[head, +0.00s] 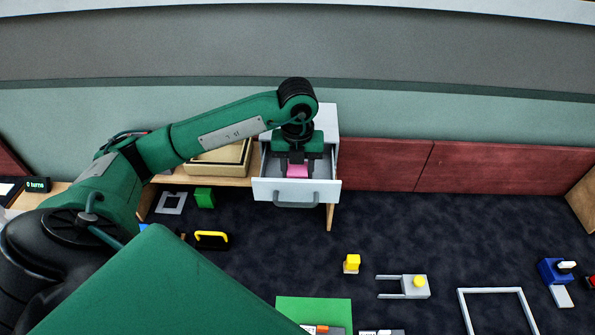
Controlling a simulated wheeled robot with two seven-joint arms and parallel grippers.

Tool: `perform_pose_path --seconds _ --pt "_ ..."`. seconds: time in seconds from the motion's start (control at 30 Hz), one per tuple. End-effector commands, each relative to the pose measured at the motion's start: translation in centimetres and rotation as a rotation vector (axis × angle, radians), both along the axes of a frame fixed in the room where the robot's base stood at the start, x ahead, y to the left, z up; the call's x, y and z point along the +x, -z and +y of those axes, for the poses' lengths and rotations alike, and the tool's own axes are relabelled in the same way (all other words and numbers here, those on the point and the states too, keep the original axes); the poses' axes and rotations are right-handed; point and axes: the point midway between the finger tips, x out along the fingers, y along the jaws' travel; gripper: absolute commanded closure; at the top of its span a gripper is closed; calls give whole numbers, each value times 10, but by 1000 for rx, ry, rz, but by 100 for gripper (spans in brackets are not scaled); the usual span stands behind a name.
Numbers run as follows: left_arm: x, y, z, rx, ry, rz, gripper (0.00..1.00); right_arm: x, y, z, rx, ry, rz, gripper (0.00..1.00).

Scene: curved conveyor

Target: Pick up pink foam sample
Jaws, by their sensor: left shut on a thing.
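The pink foam sample (297,171) shows inside the open drawer (265,190) of a small white cabinet, near the back middle of the view. My left gripper (297,166) reaches down into the drawer from above, with its dark fingers on both sides of the pink foam. It is shut on the foam. The gripper body hides the upper part of the foam, and I cannot tell whether the foam touches the drawer floor. My right gripper is not in view.
The drawer front with its grey handle (296,202) sticks out toward me. A tan box (222,160) stands left of the cabinet.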

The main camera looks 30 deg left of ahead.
Motion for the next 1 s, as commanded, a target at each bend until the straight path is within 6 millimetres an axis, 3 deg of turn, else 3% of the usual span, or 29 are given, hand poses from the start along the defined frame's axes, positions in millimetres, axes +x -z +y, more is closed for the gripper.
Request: perform_pose_path --seconds 0.17,0.37,0.53,1.0 --pt "0 -3 0 0 0 -1 76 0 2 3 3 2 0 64" --pt "1 -21 0 0 1 -4 76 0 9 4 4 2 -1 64" --pt "1 -58 0 -1 2 -8 76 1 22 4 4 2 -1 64" --pt "1 -144 0 1 -1 -5 76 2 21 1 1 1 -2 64"
